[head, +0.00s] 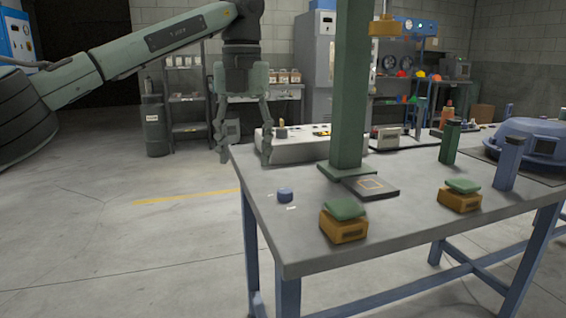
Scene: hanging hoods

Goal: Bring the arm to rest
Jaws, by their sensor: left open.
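My left arm (130,50) comes in from the upper left. My left gripper (243,150) hangs from it, pointing down, with its two fingers spread apart. It appears empty at the table's far left corner, in front of a pale flat box. The grey metal table (290,240) stands on blue legs. My right gripper is not in view.
A green post (350,90) rises from the table beside a dark square plate (371,187). A blue knob (285,195), two orange blocks with green tops (343,228) (460,198) and a blue domed housing (528,140) are on the table. Floor at left is clear.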

